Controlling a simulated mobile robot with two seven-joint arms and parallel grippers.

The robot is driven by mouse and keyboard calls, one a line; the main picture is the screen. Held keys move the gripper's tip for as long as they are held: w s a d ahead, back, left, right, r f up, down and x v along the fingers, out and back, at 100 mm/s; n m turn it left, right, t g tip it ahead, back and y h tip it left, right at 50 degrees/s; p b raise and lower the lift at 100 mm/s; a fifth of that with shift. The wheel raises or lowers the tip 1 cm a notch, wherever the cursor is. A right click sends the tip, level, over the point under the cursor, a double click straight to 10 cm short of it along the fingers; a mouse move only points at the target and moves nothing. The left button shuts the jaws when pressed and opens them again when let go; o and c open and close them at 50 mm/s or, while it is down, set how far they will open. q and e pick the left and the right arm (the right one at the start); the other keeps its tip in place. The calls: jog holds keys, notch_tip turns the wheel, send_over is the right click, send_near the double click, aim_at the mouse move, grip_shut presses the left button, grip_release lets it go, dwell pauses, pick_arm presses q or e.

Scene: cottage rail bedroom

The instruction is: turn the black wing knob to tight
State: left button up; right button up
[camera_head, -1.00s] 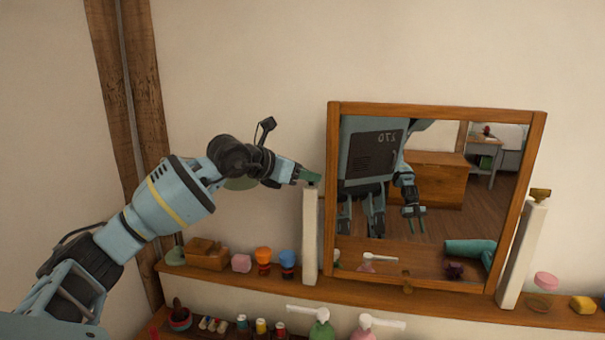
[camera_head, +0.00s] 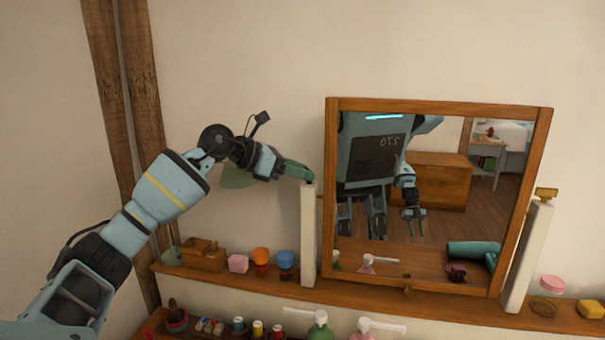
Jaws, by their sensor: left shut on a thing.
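The mirror's left white post (camera_head: 308,235) stands upright beside the wooden mirror frame (camera_head: 331,150). A small dark piece, likely the black wing knob (camera_head: 311,181), shows at the post's top, mostly hidden by my fingers. My left gripper (camera_head: 303,174) reaches in from the left with its green fingers at the post's top. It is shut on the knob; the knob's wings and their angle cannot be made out. My right gripper shows only as a small reflection in the mirror.
A brass-coloured knob (camera_head: 546,193) tops the right white post (camera_head: 527,255). Bottles with white spouts stand lower down. The wall behind is bare.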

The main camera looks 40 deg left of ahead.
pick_arm(q)
jog(key=shift+w+a+m+g+h+b, duration=0.15)
jog(key=shift+m+g+h+b, duration=0.05)
jog(key=shift+m+g+h, duration=0.5)
jog(key=shift+w+a+m+g+h+b, duration=0.1)
jog(key=shift+m+g+h+b, duration=0.1)
jog(key=shift+m+g+h, duration=0.5)
jog(key=shift+w+a+m+g+h+b, duration=0.2)
jog(key=shift+m+g+h, duration=0.3)
jog(key=shift+m+h, duration=0.3)
pick_arm(e)
jog(key=shift+s+a+f, duration=0.25)
jog(key=shift+s+f, duration=0.5)
jog(key=shift+f, duration=0.2)
pick_arm(q)
jog(key=shift+m+g, duration=0.3)
jog(key=shift+m, duration=0.2)
pick_arm(e)
jog(key=shift+d, duration=0.1)
pick_arm(q)
jog(key=o, duration=1)
